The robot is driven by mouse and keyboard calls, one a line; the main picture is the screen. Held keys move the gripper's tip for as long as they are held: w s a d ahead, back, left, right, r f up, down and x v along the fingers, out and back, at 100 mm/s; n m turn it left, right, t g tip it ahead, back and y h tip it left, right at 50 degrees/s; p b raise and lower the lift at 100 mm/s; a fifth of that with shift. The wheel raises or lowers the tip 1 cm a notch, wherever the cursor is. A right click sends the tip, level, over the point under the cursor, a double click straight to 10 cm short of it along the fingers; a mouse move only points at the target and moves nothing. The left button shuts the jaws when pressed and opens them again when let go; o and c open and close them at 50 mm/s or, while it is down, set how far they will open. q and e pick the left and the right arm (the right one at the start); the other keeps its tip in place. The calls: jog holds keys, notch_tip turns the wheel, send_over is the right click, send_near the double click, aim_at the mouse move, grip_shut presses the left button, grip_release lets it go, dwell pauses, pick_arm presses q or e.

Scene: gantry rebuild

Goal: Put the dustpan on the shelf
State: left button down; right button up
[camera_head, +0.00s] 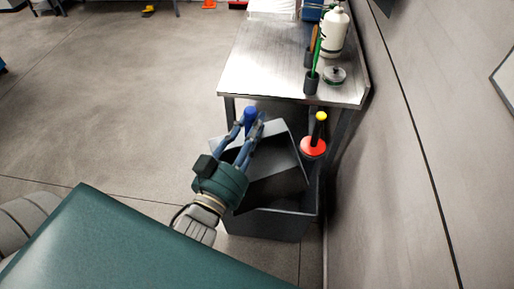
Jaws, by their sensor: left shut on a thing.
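The dustpan (283,148) is dark grey with a blue handle (250,115). My left gripper (251,132) is shut on it near the blue handle. The dustpan is at the top of a dark grey open bin (270,224) and overlaps its opening; I cannot tell whether it touches the bin. The gripper fingers hide part of the handle. A steel table (275,75) stands just beyond the bin, and its flat top is the shelf-like surface in view. My right gripper is not in view.
A red tool with a black and yellow handle (313,147) stands at the bin's right side. On the table's right side are a white bottle (334,35), a small round jar (334,75) and dark holders with brushes (311,82). A wall (420,140) runs along the right.

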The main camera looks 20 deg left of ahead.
pick_arm(q)
jog(key=shift+s+f, duration=0.2)
jog(key=s+f+b, duration=0.5)
jog(key=s+f, duration=0.2)
jog(key=shift+f, duration=0.1)
jog(key=shift+s+f, duration=0.1)
jog(key=shift+s, duration=0.25)
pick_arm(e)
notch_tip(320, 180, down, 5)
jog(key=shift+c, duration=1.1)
pick_arm(q)
jog(key=shift+a, duration=0.1)
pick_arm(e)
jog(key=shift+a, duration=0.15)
